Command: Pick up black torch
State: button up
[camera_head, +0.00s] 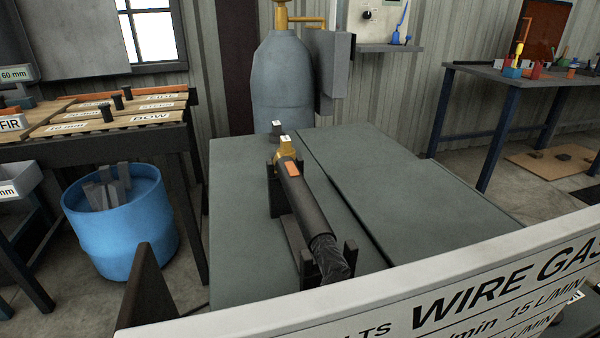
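The black torch (305,209) lies lengthwise on the grey-green table in the middle of the camera_head view. It has a long black cylindrical body, an orange patch (293,168) on top and a yellow collar at its far end. A dark, crinkled-looking piece (330,262) is at its near end. It rests in a dark cradle (349,255) with upright supports. The underside of the torch is hidden. My gripper is not in view.
The table (400,190) has free room on both sides of the torch, with a dark seam on the right. A lettered white board (450,290) crosses the lower right foreground. A blue barrel (118,215) stands left, and a grey cylinder (283,85) stands behind.

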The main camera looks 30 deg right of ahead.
aim_at(320, 238)
jog(key=k+j, duration=0.8)
jog(key=j, duration=0.1)
